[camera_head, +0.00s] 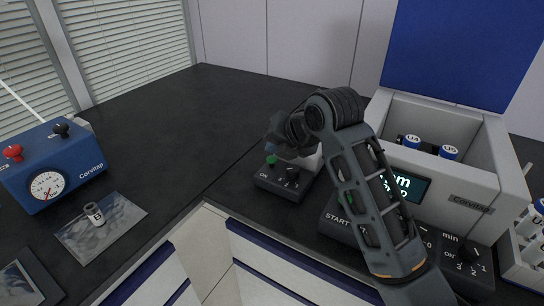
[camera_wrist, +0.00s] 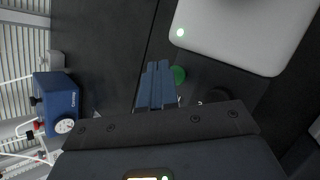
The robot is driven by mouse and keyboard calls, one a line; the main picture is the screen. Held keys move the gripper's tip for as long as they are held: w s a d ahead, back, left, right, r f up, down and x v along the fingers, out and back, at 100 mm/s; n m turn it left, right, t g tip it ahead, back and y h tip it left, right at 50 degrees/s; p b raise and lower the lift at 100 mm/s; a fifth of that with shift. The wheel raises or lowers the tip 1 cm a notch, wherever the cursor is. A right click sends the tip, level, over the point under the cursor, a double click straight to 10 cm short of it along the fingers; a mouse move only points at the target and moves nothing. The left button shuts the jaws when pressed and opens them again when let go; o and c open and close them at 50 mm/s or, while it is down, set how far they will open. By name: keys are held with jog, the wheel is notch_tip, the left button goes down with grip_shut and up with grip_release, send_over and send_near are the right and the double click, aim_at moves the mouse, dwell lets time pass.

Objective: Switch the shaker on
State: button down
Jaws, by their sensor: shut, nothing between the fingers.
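The shaker is a small unit with a dark front panel (camera_head: 280,187) marked ON. It carries a green button (camera_head: 271,160) and a black knob (camera_head: 292,174). Its pale top is mostly hidden behind my arm in the head view. In the wrist view the pale top (camera_wrist: 240,30) shows a small lit green lamp (camera_wrist: 180,33) at its corner, with the green button (camera_wrist: 178,75) below. My gripper (camera_wrist: 157,66) is shut and empty, its fingertips just left of the green button in the wrist view. I cannot tell whether they touch it.
A white centrifuge-like machine (camera_head: 475,182) with its blue lid (camera_head: 455,50) up stands right of the shaker, vials inside. Its START panel lies below my arm. The dark bench behind is clear.

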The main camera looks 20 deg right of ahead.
aim_at(275, 160)
jog(key=shift+r+p, duration=2.15)
jog(key=shift+r, duration=0.8)
